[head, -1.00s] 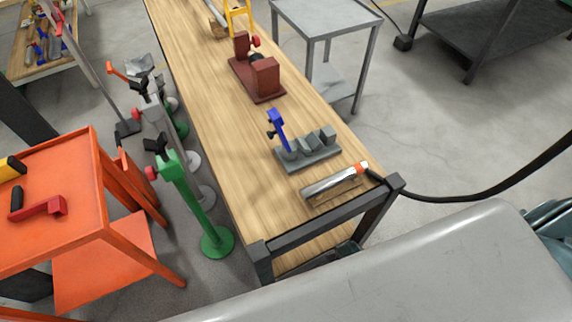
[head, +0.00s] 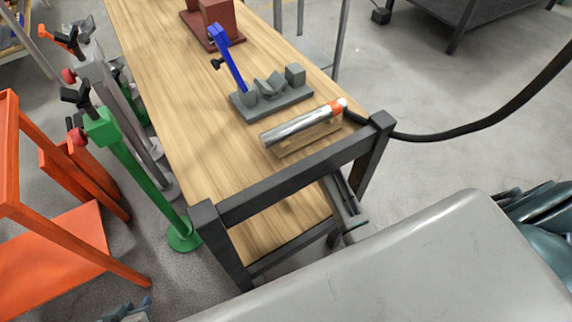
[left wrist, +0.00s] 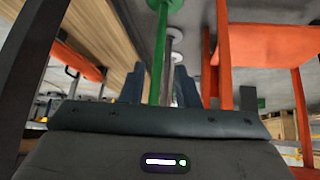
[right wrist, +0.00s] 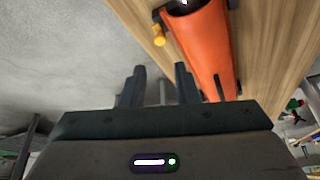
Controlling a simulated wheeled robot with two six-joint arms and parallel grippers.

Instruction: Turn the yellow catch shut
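I see no yellow catch in the head view now. In the right wrist view, a small yellow-orange knob (right wrist: 159,38) sits beside an orange tube-like part (right wrist: 206,50) along a wooden surface; I cannot tell whether it is the catch. My left gripper (head: 128,311) barely shows at the bottom edge of the head view. In the left wrist view its two fingers (left wrist: 162,88) stand apart with nothing between them, a green post beyond. My right gripper (right wrist: 158,86) has its fingers apart and empty; the orange part is beyond them.
On the wooden bench (head: 185,105) are a grey block fixture (head: 272,103) with a blue lever (head: 226,60), a silver cylinder (head: 298,124) and a dark red fixture (head: 215,16). Green (head: 150,180) and grey stands and an orange table (head: 60,235) are left. Floor at right (head: 440,95) is mostly clear.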

